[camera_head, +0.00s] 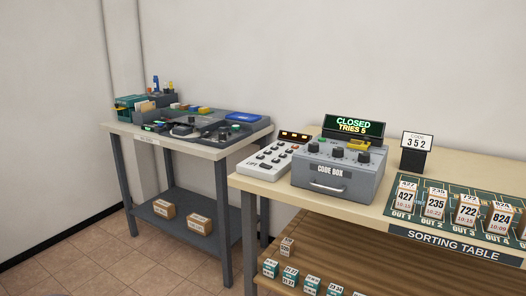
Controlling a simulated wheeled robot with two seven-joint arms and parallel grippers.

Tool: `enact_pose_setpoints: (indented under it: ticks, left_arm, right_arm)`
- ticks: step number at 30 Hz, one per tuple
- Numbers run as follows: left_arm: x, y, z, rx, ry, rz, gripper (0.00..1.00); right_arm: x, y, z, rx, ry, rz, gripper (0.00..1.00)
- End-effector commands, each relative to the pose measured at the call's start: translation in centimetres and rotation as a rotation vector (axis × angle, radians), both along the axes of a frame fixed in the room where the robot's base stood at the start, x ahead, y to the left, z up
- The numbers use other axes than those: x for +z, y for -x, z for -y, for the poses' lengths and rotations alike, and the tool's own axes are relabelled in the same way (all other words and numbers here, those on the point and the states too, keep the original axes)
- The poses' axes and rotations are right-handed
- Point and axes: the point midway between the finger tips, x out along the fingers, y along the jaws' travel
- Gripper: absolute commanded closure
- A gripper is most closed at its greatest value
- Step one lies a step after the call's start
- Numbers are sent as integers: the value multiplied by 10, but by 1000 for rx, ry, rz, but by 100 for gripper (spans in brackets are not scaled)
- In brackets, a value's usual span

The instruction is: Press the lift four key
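A white keypad panel (252,168) with several dark keys and a small dark display with orange marks (295,136) sits at the left end of the sorting table. The key labels are too small to read, so I cannot tell which key is lift four. A grey code box (335,175) stands just right of it, with three black knobs, a yellow part on top, a front handle and a sign (354,126) reading "CLOSED TRIES 5". Neither of my grippers is in view.
A side table (205,150) at left holds a cluttered grey tray; two cartons sit below. Floor (100,255) is clear at front left.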

Motion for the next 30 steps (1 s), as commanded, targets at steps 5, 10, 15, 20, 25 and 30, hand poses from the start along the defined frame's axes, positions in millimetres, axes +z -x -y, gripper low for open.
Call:
enact_pose_setpoints:
  ticks: [5, 10, 15, 20, 25, 30]
  left_arm:
    - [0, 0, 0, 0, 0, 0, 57]
    - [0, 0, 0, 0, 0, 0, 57]
    - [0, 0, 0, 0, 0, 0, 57]
    - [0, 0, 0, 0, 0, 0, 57]
    - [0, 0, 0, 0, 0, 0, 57]
    - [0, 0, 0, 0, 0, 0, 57]
  right_arm:
    - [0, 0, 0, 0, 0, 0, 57]
    - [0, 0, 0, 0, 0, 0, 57]
    - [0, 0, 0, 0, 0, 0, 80]
    - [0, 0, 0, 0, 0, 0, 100]
    - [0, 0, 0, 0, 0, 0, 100]
    - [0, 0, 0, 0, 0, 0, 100]
